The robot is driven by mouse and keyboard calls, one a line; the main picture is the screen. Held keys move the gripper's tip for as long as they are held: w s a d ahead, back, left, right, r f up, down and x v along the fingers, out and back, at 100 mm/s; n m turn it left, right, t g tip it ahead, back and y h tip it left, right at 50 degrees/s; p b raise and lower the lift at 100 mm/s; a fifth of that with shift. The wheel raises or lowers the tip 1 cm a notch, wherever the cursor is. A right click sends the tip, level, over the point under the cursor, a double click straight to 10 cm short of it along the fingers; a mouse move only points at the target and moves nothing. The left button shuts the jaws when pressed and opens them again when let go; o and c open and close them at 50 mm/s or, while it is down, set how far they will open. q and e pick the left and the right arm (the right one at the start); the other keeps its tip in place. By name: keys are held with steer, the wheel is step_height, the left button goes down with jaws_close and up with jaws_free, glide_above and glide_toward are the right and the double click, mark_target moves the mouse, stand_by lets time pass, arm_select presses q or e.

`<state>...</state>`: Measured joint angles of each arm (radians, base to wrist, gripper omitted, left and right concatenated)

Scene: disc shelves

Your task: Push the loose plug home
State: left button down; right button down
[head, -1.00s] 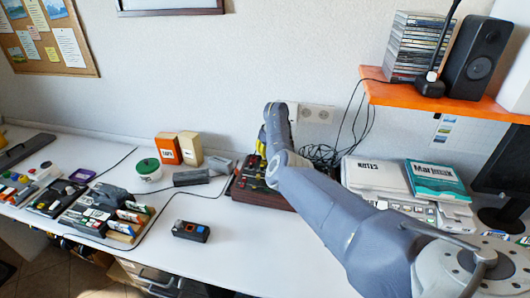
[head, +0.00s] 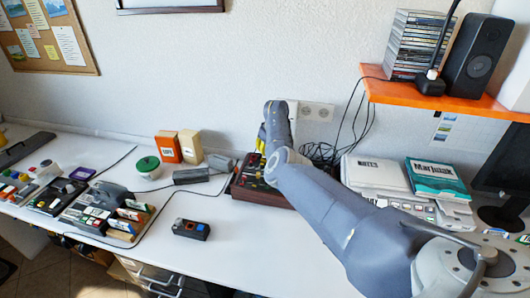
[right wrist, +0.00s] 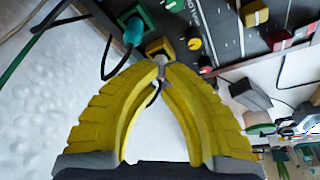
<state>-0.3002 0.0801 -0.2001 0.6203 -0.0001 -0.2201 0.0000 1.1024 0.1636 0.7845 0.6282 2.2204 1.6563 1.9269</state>
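My right gripper (right wrist: 160,72) is yellow-fingered, and its tips come together in the right wrist view. A small grey piece shows at the tips, but I cannot tell whether it is gripped. Just beyond the tips is a yellow-and-black plug-like block (right wrist: 160,47) at the edge of a dark panel (right wrist: 225,35). A teal plug (right wrist: 134,30) with a black cable stands at the panel edge left of the tips. I cannot tell which plug is loose. In the head view the gripper is mostly hidden behind my right arm, over the dark red-sided device (head: 262,192). My left gripper is not in view.
Orange and cream boxes (head: 190,147), a grey block (head: 191,176) and a small black device (head: 191,229) stand left of the panel device. Black cables (head: 322,152) and a white machine (head: 375,175) lie to its right. The front middle of the white desk is clear.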

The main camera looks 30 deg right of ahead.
steer(key=shift+r, duration=1.15)
steer(key=v, duration=1.1)
steer(key=shift+r, duration=0.3)
steer(key=shift+s, duration=0.15)
steer(key=c, duration=2.1)
jaws_free()
steer(key=shift+c, duration=0.2)
steer(key=x, duration=0.9)
steer(key=shift+s+f, duration=0.15)
steer(key=shift+f, duration=0.2)
jaws_close()
steer(key=shift+x, duration=1.85)
steer(key=shift+f, duration=0.65)
